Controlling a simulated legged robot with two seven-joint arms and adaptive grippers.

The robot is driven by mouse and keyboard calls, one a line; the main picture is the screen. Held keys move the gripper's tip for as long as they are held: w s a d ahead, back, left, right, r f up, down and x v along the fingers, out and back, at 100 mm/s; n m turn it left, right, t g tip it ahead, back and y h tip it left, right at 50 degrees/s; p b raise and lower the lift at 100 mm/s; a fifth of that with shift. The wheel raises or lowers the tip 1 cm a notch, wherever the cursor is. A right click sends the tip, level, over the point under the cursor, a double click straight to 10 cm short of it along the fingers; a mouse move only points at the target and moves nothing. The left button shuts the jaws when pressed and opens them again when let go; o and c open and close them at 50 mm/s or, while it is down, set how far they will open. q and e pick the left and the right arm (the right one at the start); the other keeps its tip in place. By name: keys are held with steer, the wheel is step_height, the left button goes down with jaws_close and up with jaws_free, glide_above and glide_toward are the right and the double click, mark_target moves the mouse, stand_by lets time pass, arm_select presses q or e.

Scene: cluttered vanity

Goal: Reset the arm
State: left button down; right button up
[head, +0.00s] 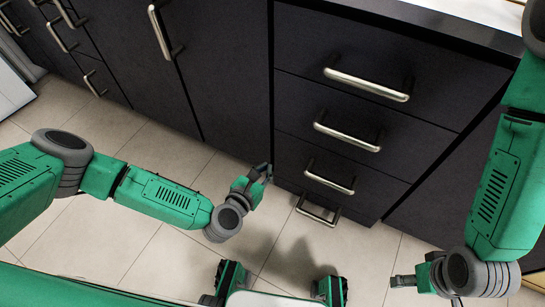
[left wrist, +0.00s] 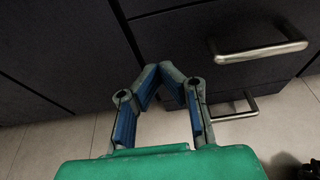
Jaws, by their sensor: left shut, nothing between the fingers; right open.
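My left arm (head: 165,196) comes in from the left, bent, over the tiled floor. Its gripper (head: 262,172) is in front of the dark cabinet, beside the lower drawers. In the left wrist view, the left gripper's fingers (left wrist: 172,72) meet at the tips, shut with nothing between them. My right arm (head: 496,185) hangs down along the right side of the head view. Its gripper (head: 403,281) points left, low over the floor near the bottom right, open and empty as far as I see. Its fingers are small in the picture.
A dark cabinet has a stack of drawers (head: 395,58) with metal handles (head: 367,84); they look closed. A cabinet door (head: 225,70) is left of them. A pale countertop (head: 470,12) is at top right.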

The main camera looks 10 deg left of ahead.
arm_select(q)
steer(key=s+d+m+g+h, duration=0.2)
steer(key=s+d+m+g, duration=0.2)
steer(key=s+m, duration=0.35)
steer(key=s+d+m+g+h, duration=0.2)
steer(key=s+d+m+g, duration=0.15)
steer(key=s+m, duration=0.4)
steer(key=s+a+m+g+y, duration=0.2)
steer(key=s+a+m+g, duration=0.1)
steer(key=s+a+m, duration=0.4)
steer(key=s+a+r+m+g+y, duration=0.1)
steer(key=a+r+m+y, duration=0.3)
steer(key=a, duration=0.6)
steer(key=s+a+m+g+y, duration=0.25)
steer(key=a+m, duration=0.45)
steer(key=a, duration=0.4)
step_height(320, 180, up, 14)
steer(key=t+p, duration=0.1)
steer(key=p, duration=1.3)
steer(key=shift+w+d, duration=0.3)
steer(key=shift+d, duration=0.05)
arm_select(e)
step_height(320, 180, up, 15)
steer(key=shift+a, duration=0.2)
steer(key=shift+f, duration=0.1)
